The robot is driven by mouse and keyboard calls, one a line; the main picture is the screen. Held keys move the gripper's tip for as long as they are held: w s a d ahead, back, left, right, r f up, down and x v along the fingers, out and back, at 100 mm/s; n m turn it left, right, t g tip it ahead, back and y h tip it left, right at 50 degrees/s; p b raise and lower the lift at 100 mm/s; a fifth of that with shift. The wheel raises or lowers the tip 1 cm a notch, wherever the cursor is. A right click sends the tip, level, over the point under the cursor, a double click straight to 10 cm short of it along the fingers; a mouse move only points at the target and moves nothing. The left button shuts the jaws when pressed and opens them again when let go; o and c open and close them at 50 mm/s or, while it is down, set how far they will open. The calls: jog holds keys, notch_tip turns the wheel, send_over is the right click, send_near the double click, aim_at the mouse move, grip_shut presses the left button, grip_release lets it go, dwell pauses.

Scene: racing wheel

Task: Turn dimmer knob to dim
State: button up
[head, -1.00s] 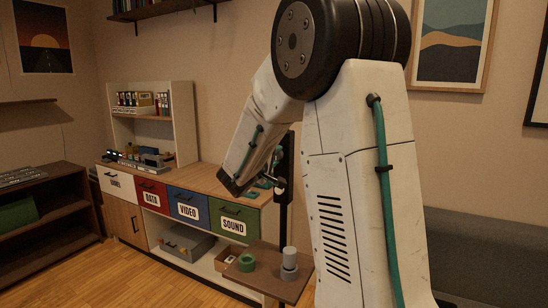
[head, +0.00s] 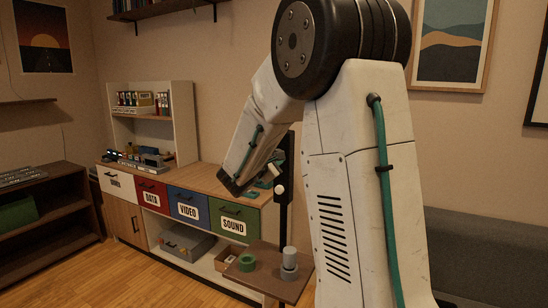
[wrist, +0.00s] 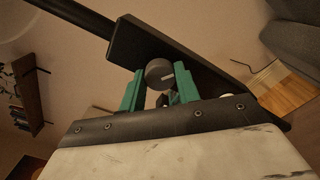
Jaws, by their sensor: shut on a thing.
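The dimmer knob (wrist: 159,74) is a round grey knob with a white line on its face, which points right in the wrist view. It sits at a dark flat panel (wrist: 130,45). My gripper (wrist: 159,88) has two green fingers, one on each side of the knob, and is shut on it. In the head view, my gripper (head: 262,182) is beside a dark upright post (head: 284,215), mostly behind my arm. The knob itself cannot be made out there.
A small brown shelf (head: 262,266) below holds a green ring (head: 246,263) and a grey cylinder (head: 289,258). Behind stands a cabinet with labelled drawers, including a green one (head: 232,216). A dark grey sofa (head: 475,250) is at the right. Wooden floor lies open at the front left.

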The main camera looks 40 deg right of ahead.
jog(key=shift+w+r+n, duration=0.1)
jog(key=shift+r+n, duration=0.05)
jog(key=shift+n, duration=1.65)
jog(key=shift+w+r+n, duration=0.1)
jog(key=shift+r+n, duration=0.05)
jog(key=shift+n, duration=1.65)
jog(key=shift+a, duration=0.1)
jog(key=o, duration=1)
jog(key=shift+a, duration=0.1)
jog(key=shift+f, duration=0.15)
jog(key=shift+s, duration=0.1)
jog(key=v, duration=0.7)
jog(key=shift+a, duration=0.35)
